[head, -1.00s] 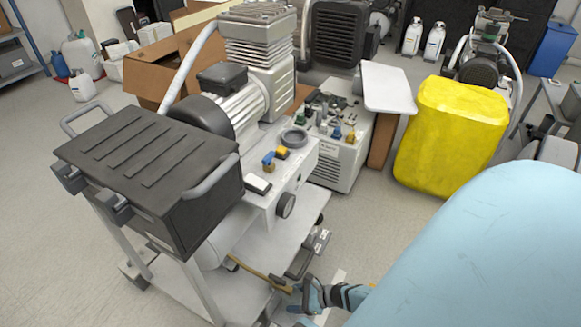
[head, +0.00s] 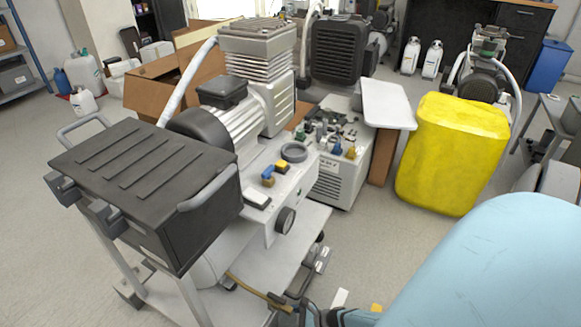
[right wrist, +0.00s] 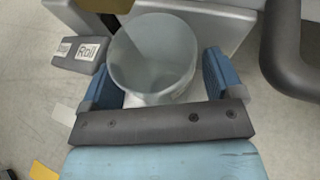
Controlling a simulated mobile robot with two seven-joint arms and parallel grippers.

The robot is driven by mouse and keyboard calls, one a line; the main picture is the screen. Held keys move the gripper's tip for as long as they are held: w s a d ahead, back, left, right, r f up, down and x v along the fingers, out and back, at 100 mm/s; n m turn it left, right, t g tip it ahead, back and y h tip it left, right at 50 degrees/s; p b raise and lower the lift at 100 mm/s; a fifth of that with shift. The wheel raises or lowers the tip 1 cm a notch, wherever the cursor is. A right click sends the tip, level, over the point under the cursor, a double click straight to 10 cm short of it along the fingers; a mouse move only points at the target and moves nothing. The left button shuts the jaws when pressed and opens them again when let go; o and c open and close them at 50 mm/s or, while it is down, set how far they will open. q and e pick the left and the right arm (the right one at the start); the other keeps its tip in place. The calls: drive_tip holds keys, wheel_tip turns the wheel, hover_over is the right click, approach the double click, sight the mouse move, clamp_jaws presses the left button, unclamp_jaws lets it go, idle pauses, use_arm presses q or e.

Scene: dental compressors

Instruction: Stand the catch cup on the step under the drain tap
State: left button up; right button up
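The catch cup (right wrist: 155,55) is a pale grey, open-topped cup in the right wrist view. It is between the two blue fingers of my right gripper (right wrist: 158,82), with narrow gaps seeming to show at its sides. The gripper looks open around it. Only part of this gripper shows at the bottom edge of the head view (head: 312,316). There, a brownish drain hose (head: 258,291) runs down from below the compressor (head: 245,110). I cannot clearly make out the drain tap or the step. My left gripper is out of view.
A white cart (head: 308,232) carries the compressor and a dark lidded box (head: 150,175). A pedal marked "Roll" (right wrist: 80,55) is left of the cup, and a dark curved bar (right wrist: 292,60) is at right. A yellow container (head: 452,155) stands at right.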

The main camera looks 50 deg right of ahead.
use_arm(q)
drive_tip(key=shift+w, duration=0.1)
use_arm(e)
drive_tip(key=shift+r, duration=0.1)
drive_tip(key=shift+s+d+r, duration=0.2)
drive_tip(key=shift+s+d, duration=0.05)
drive_tip(key=shift+s, duration=0.05)
use_arm(q)
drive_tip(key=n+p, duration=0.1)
drive_tip(key=p, duration=0.1)
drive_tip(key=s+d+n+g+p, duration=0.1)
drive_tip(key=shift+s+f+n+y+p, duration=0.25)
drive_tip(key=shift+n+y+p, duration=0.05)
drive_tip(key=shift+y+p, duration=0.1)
use_arm(e)
drive_tip(key=v, duration=1.1)
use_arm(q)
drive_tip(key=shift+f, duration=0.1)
use_arm(e)
drive_tip(key=shift+s, duration=0.1)
